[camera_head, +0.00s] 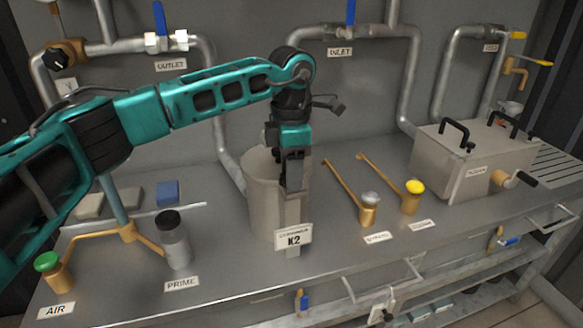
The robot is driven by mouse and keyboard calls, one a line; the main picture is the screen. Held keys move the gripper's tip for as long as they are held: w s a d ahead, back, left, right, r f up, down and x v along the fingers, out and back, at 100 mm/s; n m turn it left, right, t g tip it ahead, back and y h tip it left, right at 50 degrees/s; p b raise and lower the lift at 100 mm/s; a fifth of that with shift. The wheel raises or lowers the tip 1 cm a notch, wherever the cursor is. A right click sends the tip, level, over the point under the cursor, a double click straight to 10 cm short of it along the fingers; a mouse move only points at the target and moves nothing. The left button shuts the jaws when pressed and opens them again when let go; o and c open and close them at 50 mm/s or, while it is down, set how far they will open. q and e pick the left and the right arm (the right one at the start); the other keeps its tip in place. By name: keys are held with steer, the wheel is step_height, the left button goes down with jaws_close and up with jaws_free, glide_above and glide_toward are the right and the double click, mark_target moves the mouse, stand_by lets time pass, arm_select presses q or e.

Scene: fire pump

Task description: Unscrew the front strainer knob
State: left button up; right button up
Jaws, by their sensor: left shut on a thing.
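The strainer (262,203) is a grey upright cylinder at the middle of the bench. A white label reading K2 (293,237) stands at its front. My left gripper (291,187) reaches in from the left and points down at the strainer's front right side. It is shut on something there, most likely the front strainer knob. The knob itself is hidden by the fingers, so I cannot tell how it sits. My right gripper is out of view.
A grey lidded box (440,165) with black handles stands at right. Two brass levers, one with a yellow cap (414,187), lie right of the strainer. The PRIME cylinder (174,241) and green AIR knob (47,262) are at left. Pipes line the back wall.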

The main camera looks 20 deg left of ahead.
arm_select(q)
steer(key=n, duration=0.4)
steer(key=shift+a+n, duration=0.1)
steer(key=shift+n, duration=0.2)
steer(key=n, duration=0.4)
steer(key=shift+w+n+p, duration=0.1)
steer(key=shift+n+p, duration=0.2)
steer(key=shift+p, duration=0.05)
steer(key=n, duration=0.4)
steer(key=shift+a+n+p, duration=0.1)
steer(key=shift+n+p, duration=0.3)
steer(key=shift+n, duration=1.7)
steer(key=o, duration=1.1)
steer(key=shift+c, duration=0.2)
step_height(320, 180, up, 13)
